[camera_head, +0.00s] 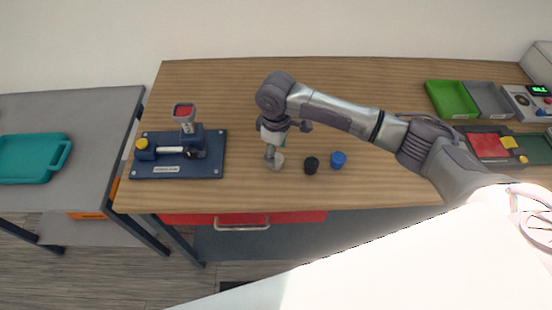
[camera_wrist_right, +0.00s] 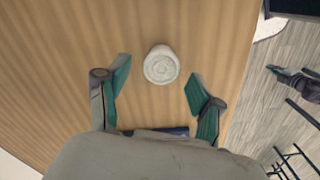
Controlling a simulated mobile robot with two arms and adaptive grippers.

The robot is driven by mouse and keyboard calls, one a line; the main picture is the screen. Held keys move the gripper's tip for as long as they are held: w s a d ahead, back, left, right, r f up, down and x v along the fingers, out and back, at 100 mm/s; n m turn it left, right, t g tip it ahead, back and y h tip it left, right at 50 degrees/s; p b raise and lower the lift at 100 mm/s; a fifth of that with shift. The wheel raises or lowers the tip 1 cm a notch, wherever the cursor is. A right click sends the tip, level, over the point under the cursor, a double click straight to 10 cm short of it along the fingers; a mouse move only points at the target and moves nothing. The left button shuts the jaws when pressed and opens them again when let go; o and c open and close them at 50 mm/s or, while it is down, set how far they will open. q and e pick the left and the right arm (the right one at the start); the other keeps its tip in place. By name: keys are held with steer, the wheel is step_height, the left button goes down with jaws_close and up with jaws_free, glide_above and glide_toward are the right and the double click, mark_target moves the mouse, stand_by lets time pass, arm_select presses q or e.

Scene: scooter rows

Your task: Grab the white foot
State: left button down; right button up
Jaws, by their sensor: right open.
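The white foot (camera_head: 278,163) is a small round piece on the wooden table, partly hidden by my right gripper (camera_head: 272,151) in the head view. The wrist view shows the white foot (camera_wrist_right: 162,65) from above, with ring markings on its top. My right gripper (camera_wrist_right: 159,84) is open there, its green-padded fingers spread wide. The foot lies just beyond the fingertips, roughly centred between them, and no finger touches it in that view. My left gripper is out of view.
A black foot (camera_head: 311,165) and a blue foot (camera_head: 338,159) stand right of the white one. A blue press fixture (camera_head: 213,168) stands to the left. Green (camera_head: 452,99) and grey (camera_head: 487,99) bins are at the right. The table's front edge is close.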

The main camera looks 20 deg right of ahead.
steer(key=shift+s+f, duration=0.1)
steer(key=shift+f, duration=1.45)
steer(key=shift+c, duration=0.3)
steer(key=c, duration=1.1)
steer(key=shift+r, duration=0.15)
